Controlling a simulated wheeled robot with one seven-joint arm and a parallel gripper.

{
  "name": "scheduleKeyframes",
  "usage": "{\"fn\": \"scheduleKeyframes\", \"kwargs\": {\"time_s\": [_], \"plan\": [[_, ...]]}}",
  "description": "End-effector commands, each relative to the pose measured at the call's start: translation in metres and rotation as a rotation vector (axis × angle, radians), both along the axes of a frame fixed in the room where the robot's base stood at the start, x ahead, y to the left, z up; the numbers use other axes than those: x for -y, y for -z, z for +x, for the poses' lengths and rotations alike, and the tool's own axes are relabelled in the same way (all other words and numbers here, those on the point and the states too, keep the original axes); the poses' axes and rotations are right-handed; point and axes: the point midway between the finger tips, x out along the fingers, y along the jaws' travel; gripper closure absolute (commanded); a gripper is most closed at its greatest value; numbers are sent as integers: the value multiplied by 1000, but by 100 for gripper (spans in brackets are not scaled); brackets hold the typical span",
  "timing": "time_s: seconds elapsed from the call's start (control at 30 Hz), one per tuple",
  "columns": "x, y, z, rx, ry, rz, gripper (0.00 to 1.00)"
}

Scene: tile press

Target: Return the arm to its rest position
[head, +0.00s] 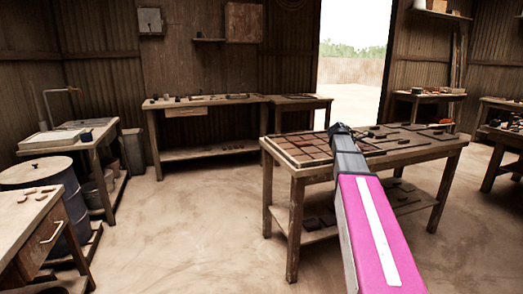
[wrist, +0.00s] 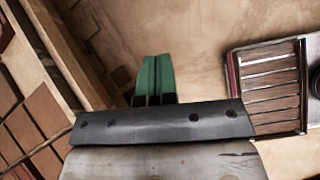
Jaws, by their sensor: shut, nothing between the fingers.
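My gripper (wrist: 154,60) shows in the wrist view with its two green fingers together and nothing between them. It is over bare floor, beside a wooden table (wrist: 22,172) with tiles at the left of that view. In the head view, my magenta and grey arm reaches up from the lower right, and its dark far end overlaps the tile table (head: 297,179). The fingers cannot be made out in the head view.
Brown tiles (head: 306,148) cover much of the table top, and more lie on its lower shelf. A long workbench (head: 205,101) stands along the back wall. The floor (head: 190,215) between is clear.

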Motion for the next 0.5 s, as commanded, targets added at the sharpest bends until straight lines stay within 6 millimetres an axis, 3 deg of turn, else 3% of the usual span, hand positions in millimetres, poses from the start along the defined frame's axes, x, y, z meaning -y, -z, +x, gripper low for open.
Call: {"fn": "scheduleKeyframes", "kwargs": {"time_s": [0.27, 0.5], "plan": [[-27, 47, -17, 100, 84, 74, 100], [-67, 111, -45, 235, 235, 189, 100]]}}
